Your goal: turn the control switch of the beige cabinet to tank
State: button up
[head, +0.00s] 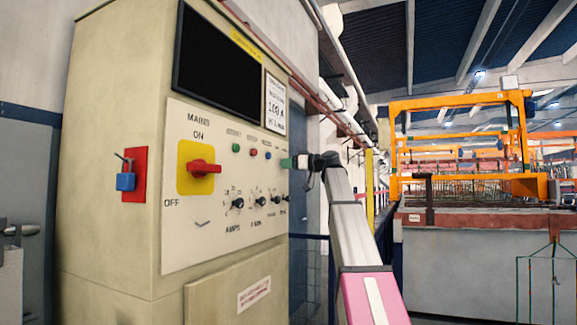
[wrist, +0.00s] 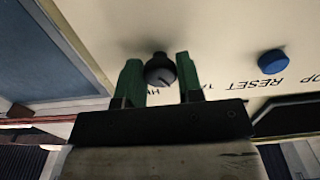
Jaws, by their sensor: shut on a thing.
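The beige cabinet (head: 113,150) stands at the left in the head view, with its control panel facing right. My gripper (head: 290,163) is at the far right end of the panel's upper row in the head view. In the wrist view, the green fingers of my gripper (wrist: 160,78) are either side of a round black switch knob (wrist: 160,69) on the cabinet face, and shut on it. The lettering around this knob is upside down and partly hidden by the fingers, so its pointer position cannot be read. In the head view my gripper hides this knob.
A red mains switch on a yellow plate (head: 187,157) and a blue padlock (head: 125,182) are on the cabinet. Several black knobs (head: 238,203) line the lower panel. A blue button (wrist: 272,61) sits near the RESET lettering in the wrist view. Orange gantry frames (head: 455,103) stand behind.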

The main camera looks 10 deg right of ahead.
jog(key=o, duration=0.9)
jog(key=shift+s+d, duration=0.1)
jog(key=shift+d, duration=0.05)
jog(key=v, duration=1)
jog(key=shift+s+d, duration=0.2)
jog(key=shift+d, duration=0.05)
jog(key=shift+f, duration=0.15)
